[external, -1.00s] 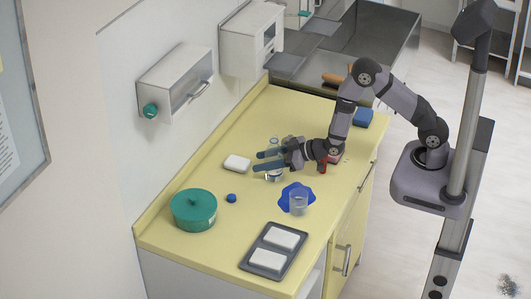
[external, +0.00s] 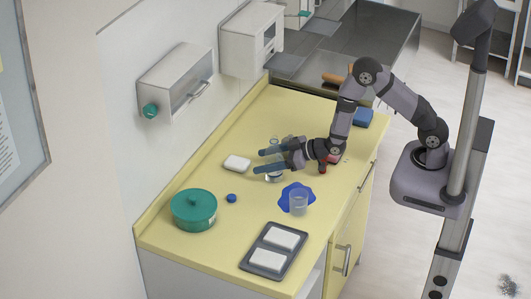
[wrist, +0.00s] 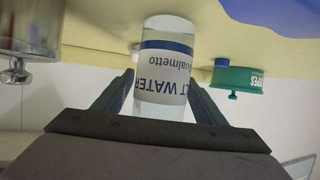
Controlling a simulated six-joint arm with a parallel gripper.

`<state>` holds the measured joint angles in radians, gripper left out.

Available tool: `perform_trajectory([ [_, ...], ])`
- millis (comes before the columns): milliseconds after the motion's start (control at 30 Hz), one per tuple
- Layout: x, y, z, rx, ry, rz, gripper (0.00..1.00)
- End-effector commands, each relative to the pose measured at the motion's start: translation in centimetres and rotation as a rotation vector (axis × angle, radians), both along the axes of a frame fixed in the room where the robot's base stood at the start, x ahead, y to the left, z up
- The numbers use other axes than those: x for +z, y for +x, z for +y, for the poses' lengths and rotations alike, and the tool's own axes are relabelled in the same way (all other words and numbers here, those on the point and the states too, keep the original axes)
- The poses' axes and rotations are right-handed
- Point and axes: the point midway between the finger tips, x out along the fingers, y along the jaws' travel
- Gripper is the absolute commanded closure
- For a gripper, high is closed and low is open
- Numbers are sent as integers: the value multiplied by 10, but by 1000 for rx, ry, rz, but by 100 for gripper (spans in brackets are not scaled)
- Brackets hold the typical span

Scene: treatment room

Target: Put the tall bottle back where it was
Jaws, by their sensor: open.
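The tall bottle is clear, with a white and blue label. It stands upright on the yellow counter (external: 220,140) in the external view (external: 275,177), partly hidden by my fingers. In the wrist view the bottle (wrist: 165,72), seen upside down, is between my two fingers, its label reading in part "LT WATER". My gripper (external: 257,161) is open around the bottle, one finger on each side. In the wrist view my gripper (wrist: 159,78) has its fingers spread beside the bottle; whether they touch it I cannot tell.
A small blue cap (external: 232,198) and a green lidded pot (external: 194,210) are front left. A grey tray (external: 246,263) holds two white pads.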

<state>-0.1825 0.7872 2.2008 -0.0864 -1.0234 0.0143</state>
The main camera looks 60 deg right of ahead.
Motion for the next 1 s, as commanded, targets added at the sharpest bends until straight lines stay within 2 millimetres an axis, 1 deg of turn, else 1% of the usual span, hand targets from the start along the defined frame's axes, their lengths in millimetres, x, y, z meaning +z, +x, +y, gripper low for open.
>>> perform_trajectory([
  [167, 7, -19, -5, 0, 1, -2, 35],
  [400, 21, -52, -14, 0, 1, -3, 35],
  [667, 33, -78, -22, -1, 0, -1, 35],
  [700, 36, -78, -21, -1, 0, 2, 35],
  [1000, 40, -84, -23, 1, -1, 4, 35],
])
